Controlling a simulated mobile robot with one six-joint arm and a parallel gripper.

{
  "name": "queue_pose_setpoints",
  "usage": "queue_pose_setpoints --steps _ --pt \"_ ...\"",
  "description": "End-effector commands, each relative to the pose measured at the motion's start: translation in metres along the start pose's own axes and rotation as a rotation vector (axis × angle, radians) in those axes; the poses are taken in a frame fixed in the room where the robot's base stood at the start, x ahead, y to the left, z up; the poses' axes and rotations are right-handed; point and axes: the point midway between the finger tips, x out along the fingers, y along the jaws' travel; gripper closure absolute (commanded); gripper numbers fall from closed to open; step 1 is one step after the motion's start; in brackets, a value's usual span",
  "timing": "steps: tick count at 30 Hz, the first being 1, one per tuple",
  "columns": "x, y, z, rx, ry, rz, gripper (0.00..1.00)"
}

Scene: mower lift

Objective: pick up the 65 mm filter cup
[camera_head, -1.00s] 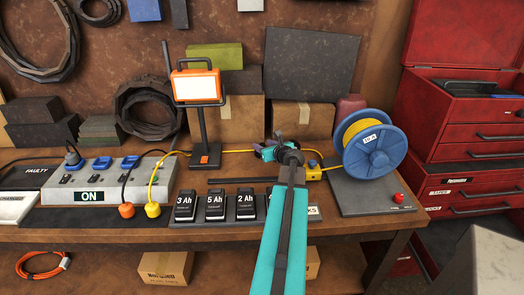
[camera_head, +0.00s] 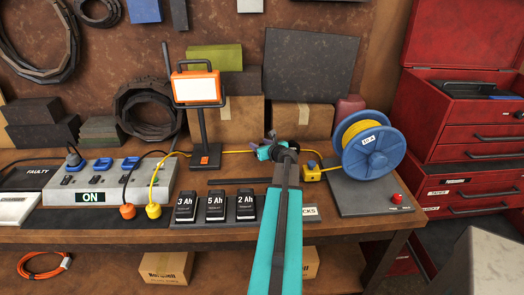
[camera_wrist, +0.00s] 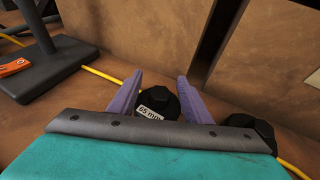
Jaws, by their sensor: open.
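A black cup (camera_wrist: 165,97) with a white label stands on the bench in the wrist view. The label ends in "5 mm"; its first digit is hard to tell between 6 and 8. My gripper (camera_wrist: 160,84) is open, with one purple finger on each side of this cup; contact cannot be told. The cup's near lower part is hidden behind my wrist. A second black cup (camera_wrist: 252,130) stands to the right, outside the fingers, with no label visible. In the head view my gripper (camera_head: 268,148) is over the back of the bench, and my arm hides the cups.
A yellow cable (camera_wrist: 103,76) runs along the bench behind the cups. A work lamp (camera_head: 197,88) stands to the left, and a blue cable reel (camera_head: 374,152) to the right. Several battery packs (camera_head: 215,205) sit in front. Cardboard boxes (camera_head: 302,118) stand behind.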

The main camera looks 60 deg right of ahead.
Motion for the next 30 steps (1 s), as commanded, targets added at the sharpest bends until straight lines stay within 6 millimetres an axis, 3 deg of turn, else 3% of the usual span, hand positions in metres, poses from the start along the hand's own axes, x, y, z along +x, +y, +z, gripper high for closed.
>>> queue_pose_setpoints --steps 8,26,30 --pt "0.020 0.000 0.000 0.000 0.001 0.001 0.55" --pt "0.021 0.001 0.000 0.000 0.000 0.001 0.55" --pt "0.021 0.001 0.000 0.000 0.000 0.001 0.76"
